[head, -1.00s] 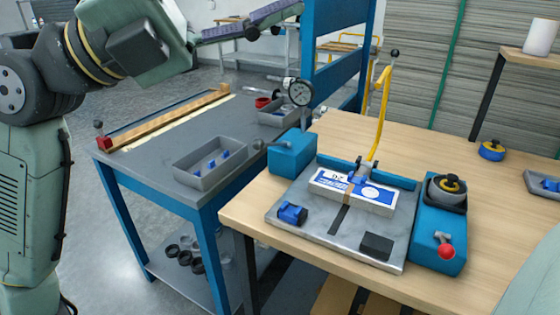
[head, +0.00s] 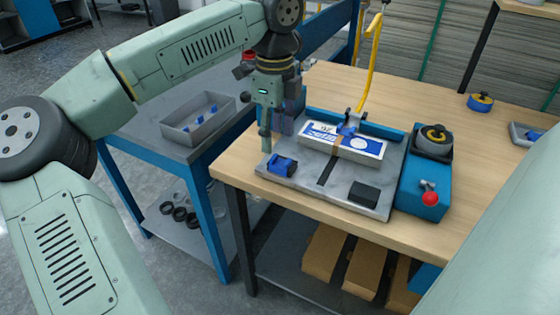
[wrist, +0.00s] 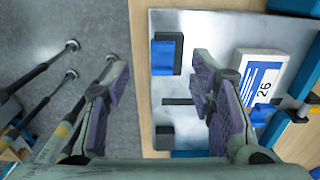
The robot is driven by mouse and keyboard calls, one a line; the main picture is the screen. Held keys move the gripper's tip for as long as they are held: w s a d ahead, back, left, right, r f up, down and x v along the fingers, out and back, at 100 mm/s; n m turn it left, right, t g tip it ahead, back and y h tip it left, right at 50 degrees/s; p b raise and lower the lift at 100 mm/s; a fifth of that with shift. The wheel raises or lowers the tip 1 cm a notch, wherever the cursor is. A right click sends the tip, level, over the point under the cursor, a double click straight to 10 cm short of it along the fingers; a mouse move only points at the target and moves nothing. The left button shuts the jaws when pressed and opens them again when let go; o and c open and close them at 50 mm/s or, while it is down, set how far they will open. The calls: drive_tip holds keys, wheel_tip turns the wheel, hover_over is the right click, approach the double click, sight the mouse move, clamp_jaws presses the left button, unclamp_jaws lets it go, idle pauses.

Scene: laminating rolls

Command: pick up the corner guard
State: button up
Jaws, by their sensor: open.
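A small blue piece with a dark part, which I take for the corner guard (head: 283,165), rests on the front left of the grey metal plate (head: 310,175). A similar blue and dark piece shows in the wrist view (wrist: 164,55), ahead of and between the spread fingers. My gripper (head: 265,143) points down above the plate's left edge, close beside the piece and apart from it. In the wrist view my gripper (wrist: 160,88) is open with nothing between its fingers. Its lower part is hard to make out in the head view.
A white-blue box (head: 345,140) lies on the plate behind the piece. A dark block (head: 364,191) sits at front right. A blue unit with a red-knobbed lever (head: 428,190) stands to the right. A grey bin (head: 198,118) with small blue pieces is on the left bench.

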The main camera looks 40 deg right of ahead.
sight(275, 157)
drive_tip(key=shift+w+d+f+p, duration=0.1)
drive_tip(key=shift+f+p, duration=0.35)
drive_tip(key=shift+f, duration=1)
drive_tip(key=shift+w+f+p, duration=0.1)
drive_tip(key=shift+f+p, duration=0.3)
drive_tip(key=shift+f, duration=1.05)
drive_tip(key=shift+c, duration=0.6)
drive_tip(key=c, duration=0.8)
